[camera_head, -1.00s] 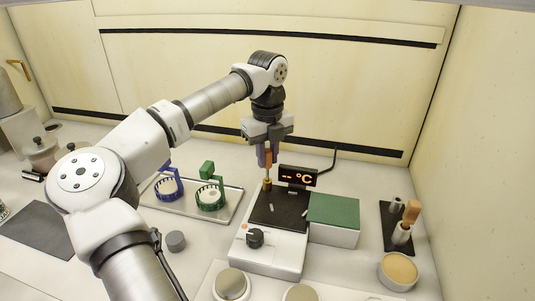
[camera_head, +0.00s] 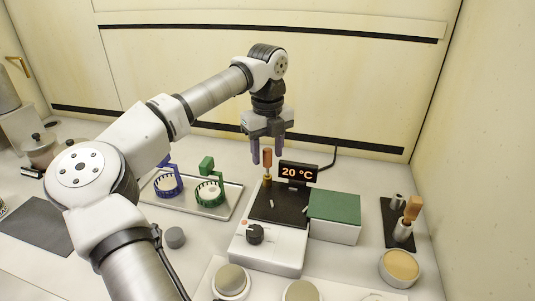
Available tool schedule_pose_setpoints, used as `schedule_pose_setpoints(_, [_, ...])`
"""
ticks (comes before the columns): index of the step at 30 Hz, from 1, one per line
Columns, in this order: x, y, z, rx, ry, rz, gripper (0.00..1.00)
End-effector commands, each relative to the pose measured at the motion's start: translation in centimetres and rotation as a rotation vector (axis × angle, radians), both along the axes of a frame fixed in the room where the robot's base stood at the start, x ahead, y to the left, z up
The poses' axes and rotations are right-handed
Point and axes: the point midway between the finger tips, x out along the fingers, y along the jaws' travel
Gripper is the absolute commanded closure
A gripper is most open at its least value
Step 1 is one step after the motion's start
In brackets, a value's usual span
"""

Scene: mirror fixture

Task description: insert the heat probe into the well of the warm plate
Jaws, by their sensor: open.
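The heat probe (camera_head: 267,161), with an orange-brown handle, stands upright at the back left corner of the warm plate (camera_head: 268,247), its lower end in the brass-coloured well (camera_head: 266,181). The warm plate has a white body, a black top and a dark knob (camera_head: 255,234). Its display (camera_head: 298,172) reads 20 °C. My gripper (camera_head: 267,156) is open, its two purple-grey fingers on either side of the handle or just behind it; whether they touch it I cannot tell.
A tray (camera_head: 229,207) with a blue and a green ring holder is left of the plate. A green-topped box (camera_head: 334,217) adjoins it on the right. A dark stand (camera_head: 390,217) holds another orange-handled tool (camera_head: 412,209). Round tubs stand in front.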

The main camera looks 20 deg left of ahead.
Motion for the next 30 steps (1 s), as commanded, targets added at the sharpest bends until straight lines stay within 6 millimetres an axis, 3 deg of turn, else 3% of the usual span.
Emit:
schedule_pose_setpoints(12, [0.0, 0.0, 9.0, 0.003, -0.003, 0.001, 0.54])
schedule_pose_setpoints(16, [0.0, -0.1, 11.1, 0.001, -0.002, 0.0, 0.54])
schedule_pose_setpoints(22, [0.0, 0.0, 12.6, 0.0, 0.0, -0.001, 0.54])
schedule_pose_setpoints(30, [0.0, 0.0, 12.8, 0.0, 0.0, -0.001, 0.54])
